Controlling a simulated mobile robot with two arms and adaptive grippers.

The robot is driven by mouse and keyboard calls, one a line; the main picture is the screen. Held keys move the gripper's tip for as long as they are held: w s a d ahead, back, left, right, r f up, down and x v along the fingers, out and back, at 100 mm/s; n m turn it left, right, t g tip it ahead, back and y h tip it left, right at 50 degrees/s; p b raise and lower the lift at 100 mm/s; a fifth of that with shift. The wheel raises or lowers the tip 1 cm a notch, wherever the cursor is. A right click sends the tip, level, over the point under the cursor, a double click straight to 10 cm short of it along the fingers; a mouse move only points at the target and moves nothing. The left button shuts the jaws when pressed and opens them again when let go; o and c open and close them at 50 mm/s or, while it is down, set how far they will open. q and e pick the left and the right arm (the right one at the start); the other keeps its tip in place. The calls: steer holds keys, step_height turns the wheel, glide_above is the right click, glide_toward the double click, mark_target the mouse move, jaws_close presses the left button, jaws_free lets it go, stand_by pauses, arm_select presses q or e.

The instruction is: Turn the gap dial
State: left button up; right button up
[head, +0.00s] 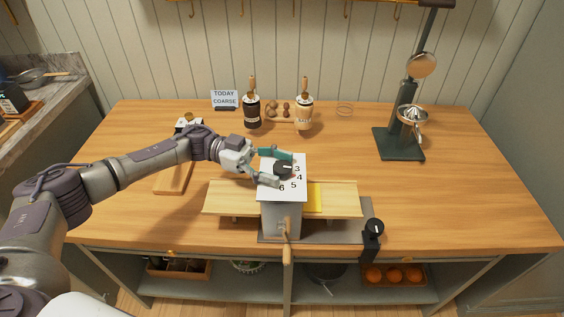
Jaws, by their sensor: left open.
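The gap dial (284,168) is a black knob on the pale numbered top plate (293,193) of a grey machine (281,219) at the front middle of the table. The numbers 3, 4, 5 and 6 show along the right and front of the dial. A small light mark shows on the knob; I cannot tell exactly which number it points at. My left gripper (277,168) is open, with one finger behind the dial and one in front. I cannot tell whether they touch it. The fingers hide the plate's left part. My right gripper is not in view.
A sign (224,99) reads "TODAY COARSE". Two grinders (252,112) stand at the back. A wooden board (334,200) crosses the machine, with a crank handle (286,254) in front and a black-knobbed clamp (373,231) at right. A dark stand (398,145) is at back right.

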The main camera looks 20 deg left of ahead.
arm_select(q)
steer(key=shift+d, duration=0.6)
steer(key=c, duration=1.2)
steer(key=shift+o, duration=0.2)
steer(key=shift+s+r+t+p, duration=0.1)
steer(key=shift+t+p, duration=0.2)
steer(key=shift+p, duration=0.25)
steer(key=n+t+p, duration=0.3)
steer(key=t+p, duration=0.1)
steer(key=n+t+y+p, duration=0.1)
steer(key=n+t+p, duration=0.1)
steer(key=t+p, duration=0.2)
steer(key=shift+n, duration=0.4)
steer(key=shift+n+t+y+p, duration=1)
steer(key=shift+t+p, duration=0.1)
steer(key=shift+t, duration=0.4)
